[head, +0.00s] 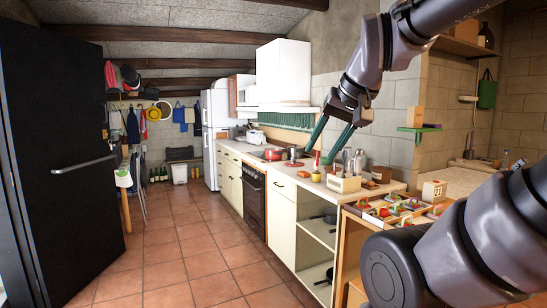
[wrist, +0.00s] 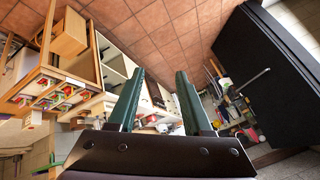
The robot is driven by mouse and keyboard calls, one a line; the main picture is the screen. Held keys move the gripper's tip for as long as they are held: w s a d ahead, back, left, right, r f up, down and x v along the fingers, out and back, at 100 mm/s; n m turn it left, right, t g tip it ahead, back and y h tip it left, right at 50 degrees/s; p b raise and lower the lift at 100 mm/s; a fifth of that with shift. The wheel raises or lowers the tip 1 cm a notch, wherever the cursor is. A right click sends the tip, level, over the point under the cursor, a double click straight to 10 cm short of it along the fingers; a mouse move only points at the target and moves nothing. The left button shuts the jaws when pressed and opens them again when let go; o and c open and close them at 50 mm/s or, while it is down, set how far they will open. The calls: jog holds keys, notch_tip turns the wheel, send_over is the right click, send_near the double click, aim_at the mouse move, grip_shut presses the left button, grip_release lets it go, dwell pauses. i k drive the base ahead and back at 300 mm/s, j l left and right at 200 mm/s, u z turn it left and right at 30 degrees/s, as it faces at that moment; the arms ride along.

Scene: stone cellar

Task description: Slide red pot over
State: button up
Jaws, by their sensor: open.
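The red pot (head: 272,154) sits on the stove section of the counter in the head view, small and far along the counter. My gripper (head: 318,157) hangs above the nearer part of the counter, to the right of the pot in the picture. Its two green fingers are spread apart with nothing between them. In the wrist view the fingers of my gripper (wrist: 160,74) are also open and empty. I cannot make out the red pot clearly in the wrist view.
The counter (head: 294,182) holds a metal shaker (head: 359,160), a wooden box (head: 343,182) and other small items near my gripper. A tray of colourful items (head: 394,212) is nearer. A black door (head: 60,150) stands left. The tiled floor (head: 185,240) between is clear.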

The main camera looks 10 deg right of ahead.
aim_at(271, 153)
jog(key=i+j+u, duration=0.15)
jog(key=i+u, duration=0.3)
jog(key=i, duration=1.35)
jog(key=i+j+z, duration=0.2)
jog(key=i, duration=1.85)
jog(key=i+z, duration=0.25)
jog(key=i, duration=0.4)
jog(key=i+j+z, duration=0.15)
jog(key=i+z, duration=0.15)
jog(key=i, duration=0.4)
jog(key=i+z, duration=0.65)
jog(key=z, duration=0.2)
jog(key=i+j+z, duration=0.2)
jog(key=z, duration=0.2)
jog(key=i+j+z, duration=0.4)
jog(key=k+l, duration=0.05)
jog(key=l, duration=0.05)
